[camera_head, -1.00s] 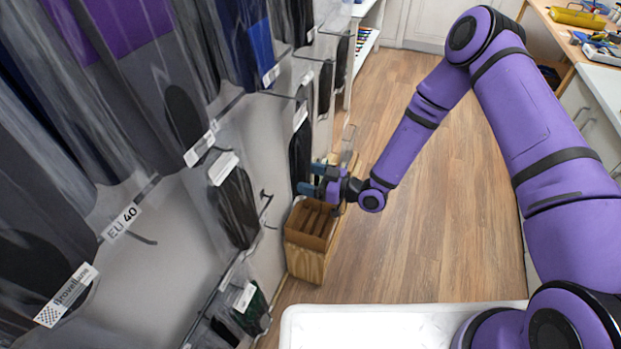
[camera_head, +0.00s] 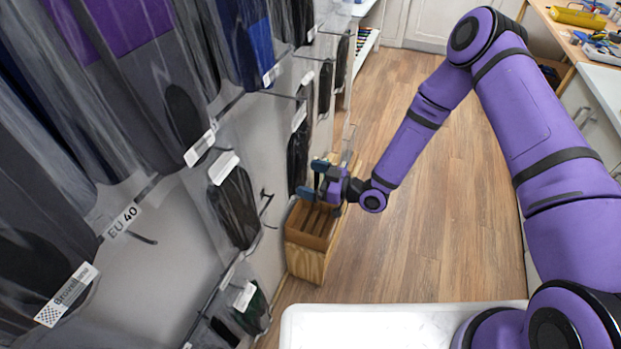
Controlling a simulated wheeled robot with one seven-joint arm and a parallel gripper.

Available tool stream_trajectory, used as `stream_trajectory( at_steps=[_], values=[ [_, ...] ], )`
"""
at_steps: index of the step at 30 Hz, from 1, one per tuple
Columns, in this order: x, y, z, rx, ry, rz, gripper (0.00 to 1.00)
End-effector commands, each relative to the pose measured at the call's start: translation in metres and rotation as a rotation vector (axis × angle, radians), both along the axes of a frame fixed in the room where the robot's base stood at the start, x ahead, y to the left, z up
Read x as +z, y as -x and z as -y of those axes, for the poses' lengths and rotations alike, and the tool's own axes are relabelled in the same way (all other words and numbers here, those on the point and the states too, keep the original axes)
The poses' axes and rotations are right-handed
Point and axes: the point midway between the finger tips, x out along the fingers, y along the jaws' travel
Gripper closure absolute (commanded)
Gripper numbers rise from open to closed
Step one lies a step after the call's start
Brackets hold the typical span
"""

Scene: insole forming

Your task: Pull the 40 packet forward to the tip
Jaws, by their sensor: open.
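A white "EU 40" label (camera_head: 121,221) shows at the left on the rack, above a bare peg end. I cannot tell which hanging packet belongs to it. My gripper (camera_head: 311,179) is open, with its blue fingers beside a clear packet with a dark insole (camera_head: 298,152) hanging on the wall. I cannot tell whether the fingers touch this packet or stand around its edge. No size number on that packet is readable.
Several clear packets with dark insoles, such as one at the middle left (camera_head: 236,205), hang close together on pegs. A wooden box with slots (camera_head: 306,262) stands below my gripper. A white surface (camera_head: 390,325) is at the front. The wooden floor (camera_head: 440,230) is clear.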

Motion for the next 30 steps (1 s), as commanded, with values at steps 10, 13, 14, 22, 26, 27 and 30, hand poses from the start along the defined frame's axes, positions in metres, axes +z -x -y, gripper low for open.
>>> stream_trajectory(
  at_steps=[10, 13, 14, 22, 26, 27, 30],
  values=[
    [0.002, 0.018, 0.053, -0.003, 0.001, 0.000, 0.00],
    [0.003, 0.024, 0.070, -0.002, 0.000, -0.001, 0.00],
    [0.003, 0.026, 0.074, -0.003, 0.000, -0.001, 0.00],
    [0.003, 0.035, 0.097, -0.001, 0.000, 0.000, 0.00],
    [0.004, 0.036, 0.099, 0.000, -0.001, 0.001, 0.00],
    [0.004, 0.036, 0.099, 0.000, 0.000, 0.001, 0.00],
    [0.006, 0.033, 0.100, -0.002, 0.017, 0.003, 0.00]
  ],
)
